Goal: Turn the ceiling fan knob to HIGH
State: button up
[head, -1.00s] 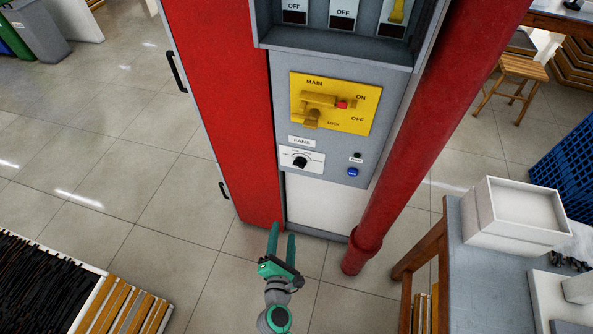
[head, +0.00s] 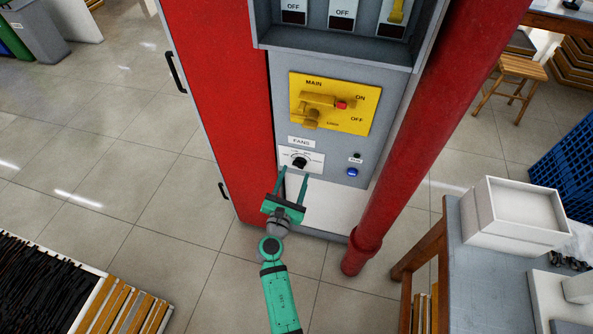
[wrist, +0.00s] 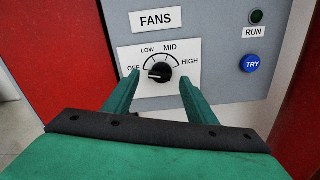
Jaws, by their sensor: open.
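The black fan knob (wrist: 158,72) sits on a white dial plate (wrist: 187,52) marked OFF, LOW, MID and HIGH, below the FANS label (wrist: 156,19). Its white mark points left, toward OFF. In the head view the knob (head: 300,162) shows on the grey panel. My green gripper (head: 294,172) is open just below the knob in the head view. In the wrist view its fingers (wrist: 160,78) appear to the left and right of the knob, with gaps on both sides. I cannot tell how far the tips are from the panel.
A blue TRY button (wrist: 250,64) and a dark RUN lamp (wrist: 257,16) are right of the dial. Above is a yellow MAIN switch plate (head: 360,84). A red pipe (head: 425,140) stands at right, a red cabinet door (head: 215,90) at left. A table (head: 480,270) is at right.

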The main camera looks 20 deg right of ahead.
aim_at(298, 166)
jog(key=shift+x, duration=1.6)
jog(key=shift+s, duration=0.1)
jog(key=c, duration=1)
jog(key=shift+c, duration=0.2)
